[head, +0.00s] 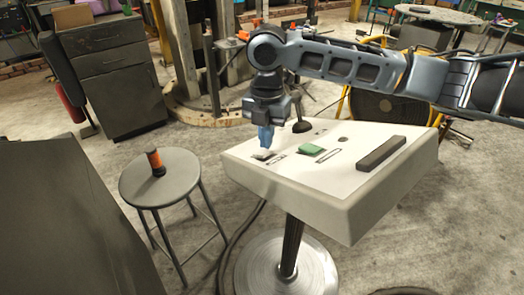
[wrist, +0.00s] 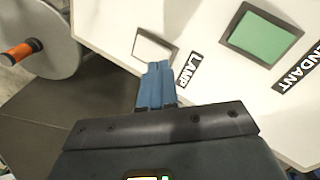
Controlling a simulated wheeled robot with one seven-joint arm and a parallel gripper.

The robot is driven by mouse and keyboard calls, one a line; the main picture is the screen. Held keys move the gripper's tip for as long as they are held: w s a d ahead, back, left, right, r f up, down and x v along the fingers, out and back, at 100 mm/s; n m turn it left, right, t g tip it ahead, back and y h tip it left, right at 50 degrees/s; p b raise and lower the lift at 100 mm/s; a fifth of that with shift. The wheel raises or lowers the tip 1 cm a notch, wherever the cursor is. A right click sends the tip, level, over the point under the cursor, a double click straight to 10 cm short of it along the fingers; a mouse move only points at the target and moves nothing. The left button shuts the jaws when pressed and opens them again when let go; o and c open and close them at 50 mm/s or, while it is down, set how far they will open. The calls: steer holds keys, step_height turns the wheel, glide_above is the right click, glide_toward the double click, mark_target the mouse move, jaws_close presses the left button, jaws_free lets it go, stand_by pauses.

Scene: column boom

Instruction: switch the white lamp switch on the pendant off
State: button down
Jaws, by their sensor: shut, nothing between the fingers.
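The pendant (head: 345,210) is a pale slanted panel box on a round-footed stand. The white lamp switch (wrist: 152,47) sits in a dark frame near the panel's left edge, beside a black LAMP label (wrist: 187,72). In the head view the switch is largely hidden by my gripper (head: 265,149), which points down over it. In the wrist view my blue fingers (wrist: 158,66) are together and empty, their tips overlapping the switch's lower edge. I cannot tell whether they touch it, or which way the switch is tipped.
A green switch (head: 311,149) lies to the right on the panel, and a dark bar (head: 381,153) farther right. A grey stool (head: 170,183) with an orange spool (head: 155,163) stands to the left. A dark cabinet (head: 112,75) is behind.

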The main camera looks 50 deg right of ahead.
mark_target(266, 152)
steer(key=shift+f+b, duration=0.55)
steer(key=shift+f, duration=0.4)
stand_by(0.5)
steer(key=shift+r, duration=0.1)
step_height(266, 152, up, 7)
steer(key=p, duration=0.5)
steer(key=shift+p, duration=0.3)
stand_by(0.5)
